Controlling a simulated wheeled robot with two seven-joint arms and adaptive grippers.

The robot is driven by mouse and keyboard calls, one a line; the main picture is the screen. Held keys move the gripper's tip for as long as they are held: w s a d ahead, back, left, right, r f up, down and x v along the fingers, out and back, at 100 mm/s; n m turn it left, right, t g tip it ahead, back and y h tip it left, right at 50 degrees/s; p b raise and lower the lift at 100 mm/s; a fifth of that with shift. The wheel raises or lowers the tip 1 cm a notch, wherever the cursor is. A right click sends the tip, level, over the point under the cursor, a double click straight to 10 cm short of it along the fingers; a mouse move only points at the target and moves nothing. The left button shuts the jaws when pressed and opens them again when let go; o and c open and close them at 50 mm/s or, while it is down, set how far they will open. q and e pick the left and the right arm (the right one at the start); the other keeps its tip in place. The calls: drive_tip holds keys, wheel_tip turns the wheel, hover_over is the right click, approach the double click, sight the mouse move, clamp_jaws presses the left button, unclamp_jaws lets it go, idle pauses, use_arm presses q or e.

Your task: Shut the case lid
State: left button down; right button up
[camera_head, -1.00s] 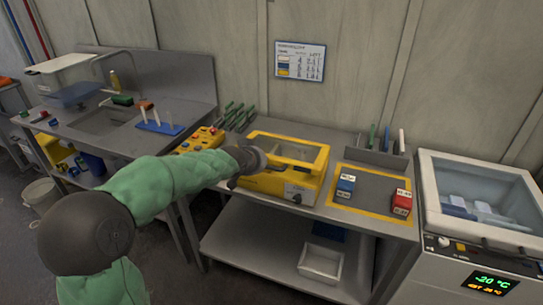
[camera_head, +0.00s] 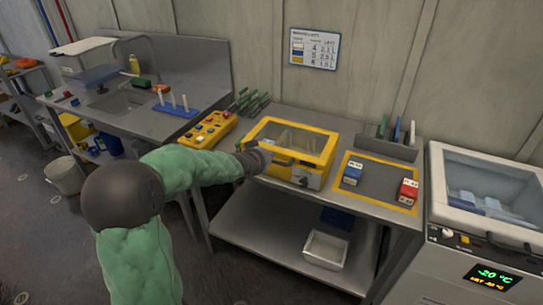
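The yellow case (camera_head: 312,181) stands on the metal workbench. Its lid (camera_head: 325,137) has a yellow frame around a clear window. The lid looks lowered over the body, but I cannot tell whether it is fully closed. My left arm reaches in from the left in a green padded sleeve. My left gripper (camera_head: 262,158) is at the front left corner of the case, close to or touching it. Its fingers are too small and hidden to show whether they are open or shut. My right gripper is out of view.
A yellow-bordered mat (camera_head: 375,188) with a blue box (camera_head: 352,174) and a red box (camera_head: 407,192) lies right of the case. A yellow control box (camera_head: 208,130) is to its left. A freezer (camera_head: 485,200) stands at far right.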

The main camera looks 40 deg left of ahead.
use_arm(q)
drive_tip(key=shift+s+d+f, duration=0.1)
drive_tip(key=shift+s+f, duration=0.1)
drive_tip(key=shift+f, duration=0.25)
drive_tip(key=shift+s+d+f, duration=0.1)
drive_tip(key=shift+s+f, duration=0.05)
drive_tip(key=shift+f, duration=0.3)
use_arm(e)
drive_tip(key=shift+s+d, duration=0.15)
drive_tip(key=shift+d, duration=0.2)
use_arm(q)
drive_tip(key=shift+f, duration=0.15)
drive_tip(key=shift+d, duration=0.1)
wheel_tip(320, 180, up, 4)
drive_tip(key=w+r+p, duration=0.1)
drive_tip(key=p, duration=0.2)
drive_tip(key=s+d+f+p, duration=0.1)
drive_tip(key=s, duration=0.8)
drive_tip(key=shift+s+d+p, duration=0.3)
drive_tip(key=shift+s+d, duration=0.05)
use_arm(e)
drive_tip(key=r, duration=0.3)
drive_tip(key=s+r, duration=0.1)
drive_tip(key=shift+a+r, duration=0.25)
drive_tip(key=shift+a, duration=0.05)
